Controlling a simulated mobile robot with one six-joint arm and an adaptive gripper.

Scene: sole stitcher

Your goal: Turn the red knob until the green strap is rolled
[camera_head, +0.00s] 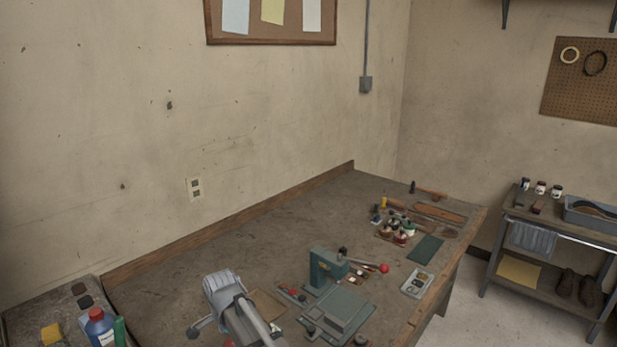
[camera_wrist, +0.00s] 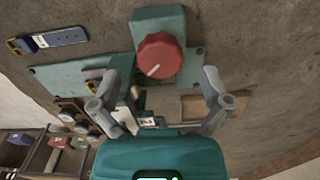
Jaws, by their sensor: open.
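The red knob (camera_wrist: 160,56), round with a white mark on its face, sits on a teal block in the upper middle of the wrist view. My gripper (camera_wrist: 160,92) is open and empty, with one grey finger on each side, below the knob in the picture. The fingers appear apart from the knob. I cannot pick out a green strap; a blue strap with a brass buckle (camera_wrist: 60,38) lies at the upper left of the wrist view. In the head view my arm covers the area around the knob, and my fingers cannot be made out.
A teal press (camera_head: 325,268) with a red-ended lever (camera_head: 384,268) stands on the workbench (camera_head: 250,250). Small tools and a tray (camera_head: 417,283) lie to its right. A blue bottle (camera_head: 100,328) is at the lower left. The bench's back left is mostly clear.

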